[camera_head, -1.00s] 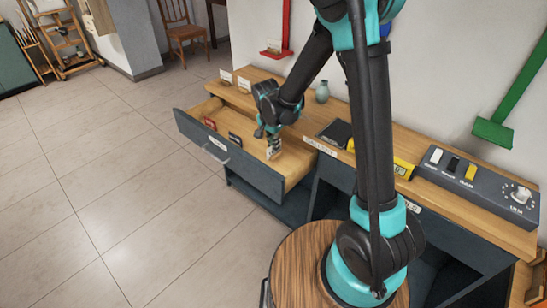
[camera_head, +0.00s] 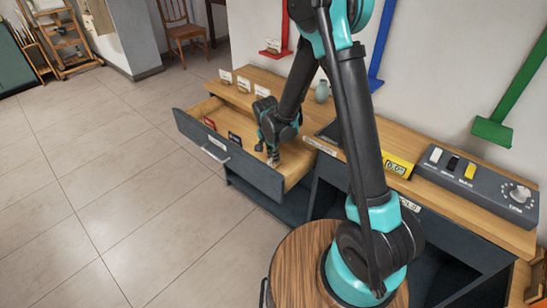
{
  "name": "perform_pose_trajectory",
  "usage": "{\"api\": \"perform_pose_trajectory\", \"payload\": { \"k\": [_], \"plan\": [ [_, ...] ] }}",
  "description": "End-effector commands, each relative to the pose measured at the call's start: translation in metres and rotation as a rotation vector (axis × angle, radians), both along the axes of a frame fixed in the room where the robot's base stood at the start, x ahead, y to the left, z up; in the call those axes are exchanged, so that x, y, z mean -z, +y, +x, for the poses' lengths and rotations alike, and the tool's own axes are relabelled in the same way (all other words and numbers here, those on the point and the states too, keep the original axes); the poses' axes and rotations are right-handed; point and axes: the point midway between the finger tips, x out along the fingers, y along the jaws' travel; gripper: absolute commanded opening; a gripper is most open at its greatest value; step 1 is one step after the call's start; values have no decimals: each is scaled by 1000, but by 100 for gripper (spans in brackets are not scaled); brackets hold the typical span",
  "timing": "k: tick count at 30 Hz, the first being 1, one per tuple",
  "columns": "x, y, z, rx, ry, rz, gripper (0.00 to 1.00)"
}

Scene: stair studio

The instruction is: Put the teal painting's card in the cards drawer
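The cards drawer (camera_head: 262,182) is pulled open at the left end of the bench, with a pale wooden inside. My gripper (camera_head: 272,160) points down into its right part, with the fingertips low near the drawer floor. The fingers are small and partly hidden by the wrist, so I cannot tell whether they are open or hold a card. A red card (camera_head: 209,123) and a dark card (camera_head: 234,138) stand in the drawer, left of my gripper. I cannot make out the teal painting's card or the teal painting.
Small white cards (camera_head: 243,85) stand along the back of the bench top (camera_head: 300,98), near a pale vase (camera_head: 321,92). A yellow display (camera_head: 398,165) and a grey switch box (camera_head: 475,183) are on the right. Red, blue and green bars are on the wall. The floor at left is clear.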

Motion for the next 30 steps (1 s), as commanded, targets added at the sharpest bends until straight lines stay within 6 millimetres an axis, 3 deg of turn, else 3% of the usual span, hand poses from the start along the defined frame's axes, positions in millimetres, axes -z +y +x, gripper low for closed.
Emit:
{"api": "perform_pose_trajectory", "payload": {
  "k": [1, 5, 17, 23, 30],
  "plan": [
    [0, 0, 0, 0, 0, 0, 10],
    [0, 0, 0, 0, 0, 0, 26],
    [-6, 0, 0, 0, 0, 0, 26],
    [-30, 2, -4, -1, 0, 0, 26],
    [-72, 7, -9, -2, 0, 0, 26]
  ]
}}
